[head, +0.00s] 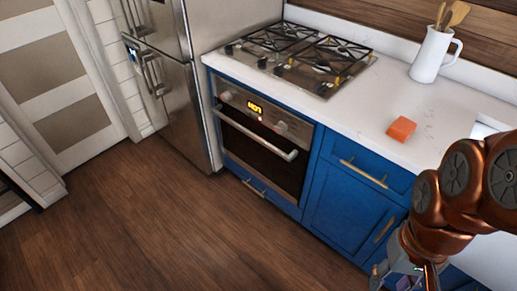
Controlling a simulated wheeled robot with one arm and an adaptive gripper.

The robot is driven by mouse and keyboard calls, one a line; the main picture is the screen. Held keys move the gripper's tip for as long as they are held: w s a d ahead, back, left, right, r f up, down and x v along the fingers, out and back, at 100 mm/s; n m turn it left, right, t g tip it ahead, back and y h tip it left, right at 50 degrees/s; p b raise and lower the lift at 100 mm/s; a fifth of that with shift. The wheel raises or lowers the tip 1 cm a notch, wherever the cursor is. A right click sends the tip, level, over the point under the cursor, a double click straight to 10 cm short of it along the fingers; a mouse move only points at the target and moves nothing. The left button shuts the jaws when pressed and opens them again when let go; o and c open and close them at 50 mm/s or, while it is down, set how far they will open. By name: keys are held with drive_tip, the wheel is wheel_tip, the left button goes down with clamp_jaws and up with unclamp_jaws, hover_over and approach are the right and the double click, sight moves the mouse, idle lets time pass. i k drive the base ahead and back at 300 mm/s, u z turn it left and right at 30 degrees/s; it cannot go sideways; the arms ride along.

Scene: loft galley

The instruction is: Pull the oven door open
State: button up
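The oven (262,122) is built into the blue cabinets below the cooktop, with a lit display and knobs on its steel front. Its dark glass door (258,160) is shut. A silver bar handle (256,134) runs across the top of the door. My copper-coloured arm comes in from the right. My gripper (405,280) is at the bottom edge, right of the oven and well apart from the handle. It is partly cut off, and its fingers do not show clearly.
Blue cabinets (345,205) with brass handles stand right of the oven, near my arm. A steel fridge (165,85) stands left. An orange block (401,128) and a white utensil jug (433,55) are on the counter. The wood floor (150,220) before the oven is clear.

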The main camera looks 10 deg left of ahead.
sight(289, 180)
drive_tip(key=u, duration=1.6)
drive_tip(key=i, duration=0.4)
drive_tip(key=z, duration=0.05)
